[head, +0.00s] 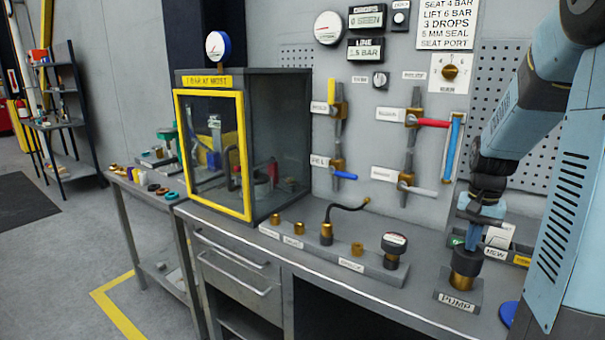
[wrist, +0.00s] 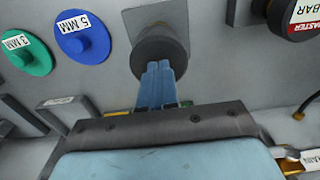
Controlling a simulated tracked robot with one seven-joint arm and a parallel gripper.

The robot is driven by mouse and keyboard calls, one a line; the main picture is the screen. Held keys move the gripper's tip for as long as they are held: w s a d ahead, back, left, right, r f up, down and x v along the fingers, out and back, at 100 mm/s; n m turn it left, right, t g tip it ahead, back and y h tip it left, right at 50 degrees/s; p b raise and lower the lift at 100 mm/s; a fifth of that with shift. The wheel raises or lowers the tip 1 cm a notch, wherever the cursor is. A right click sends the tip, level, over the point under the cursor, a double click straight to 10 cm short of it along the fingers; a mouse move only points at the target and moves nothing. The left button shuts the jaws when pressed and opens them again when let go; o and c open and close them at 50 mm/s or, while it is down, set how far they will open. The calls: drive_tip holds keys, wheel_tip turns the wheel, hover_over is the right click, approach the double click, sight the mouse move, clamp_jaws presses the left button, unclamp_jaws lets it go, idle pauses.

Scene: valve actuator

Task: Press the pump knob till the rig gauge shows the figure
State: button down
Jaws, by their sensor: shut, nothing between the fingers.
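The pump knob (head: 466,262) is a dark round cap on a brass collar, on a grey base with a PUMP label (head: 457,301) at the bench's right. My gripper (head: 473,238) points down just over it, shut and empty. In the wrist view my gripper's fingertips (wrist: 160,68) overlap the dark knob (wrist: 160,43); I cannot tell whether they touch it. A white dial gauge (head: 328,27) is on the wall, and a blue-rimmed dial (head: 218,46) stands on the cabinet. Their needles are too small to read. I cannot tell which is the rig gauge.
A line display (head: 366,49) reads about 1.5 BAR. A yellow-framed cabinet (head: 245,150) stands left.

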drive_tip(key=shift+f, duration=2)
drive_tip(key=shift+r, duration=3.25)
